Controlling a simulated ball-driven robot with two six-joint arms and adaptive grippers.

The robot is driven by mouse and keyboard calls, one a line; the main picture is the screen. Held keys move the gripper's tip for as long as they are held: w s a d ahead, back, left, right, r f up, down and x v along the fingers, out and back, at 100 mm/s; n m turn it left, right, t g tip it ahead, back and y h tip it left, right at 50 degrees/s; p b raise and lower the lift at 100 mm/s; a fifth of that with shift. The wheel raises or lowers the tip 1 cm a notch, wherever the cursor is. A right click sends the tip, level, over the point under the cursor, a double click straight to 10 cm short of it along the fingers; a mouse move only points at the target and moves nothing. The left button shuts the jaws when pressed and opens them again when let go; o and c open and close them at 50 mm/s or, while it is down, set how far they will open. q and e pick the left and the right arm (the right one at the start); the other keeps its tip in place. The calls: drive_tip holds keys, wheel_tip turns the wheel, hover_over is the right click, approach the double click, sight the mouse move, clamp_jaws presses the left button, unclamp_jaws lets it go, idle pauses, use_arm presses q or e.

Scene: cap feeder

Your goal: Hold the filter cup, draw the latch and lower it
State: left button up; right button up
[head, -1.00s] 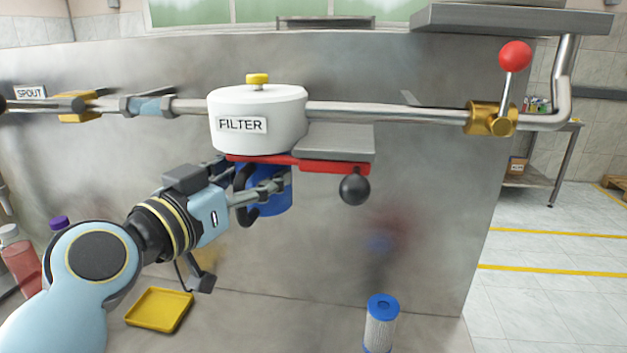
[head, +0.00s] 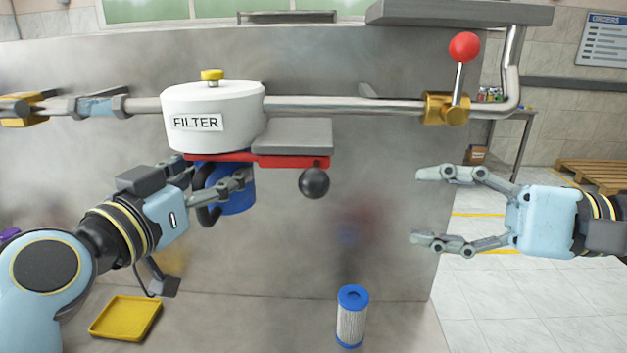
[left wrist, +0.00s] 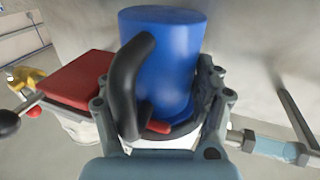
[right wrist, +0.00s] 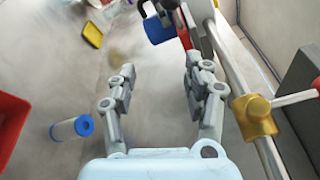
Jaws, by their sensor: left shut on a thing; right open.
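The blue filter cup (head: 237,188) hangs under the white filter housing (head: 212,118). In the left wrist view the cup (left wrist: 165,60) shows its black handle (left wrist: 128,85). My left gripper (head: 222,186) is shut on the cup, with fingers on both sides of it. The red latch (head: 290,161) with its black ball knob (head: 314,183) lies below the housing and sticks out to the right. My right gripper (head: 415,206) is open and empty, right of the knob and apart from it. It also shows open in the right wrist view (right wrist: 158,75).
A steel pipe with a brass valve (head: 446,108) and red-knobbed lever runs above my right gripper. A filter cartridge (head: 352,318) stands on the counter and a yellow tray (head: 126,318) lies at left. A grey block (head: 294,136) sits above the latch.

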sight(314, 185)
drive_tip(key=shift+n+g+y, duration=0.5)
drive_tip(key=shift+g, duration=0.3)
drive_tip(key=a+r, duration=0.1)
drive_tip(key=a, duration=0.3)
drive_tip(key=a+r, duration=0.1)
drive_tip(key=a, duration=0.3)
drive_tip(key=a+r, duration=0.1)
drive_tip(key=a, duration=0.4)
drive_tip(key=shift+s, duration=0.35)
clamp_jaws()
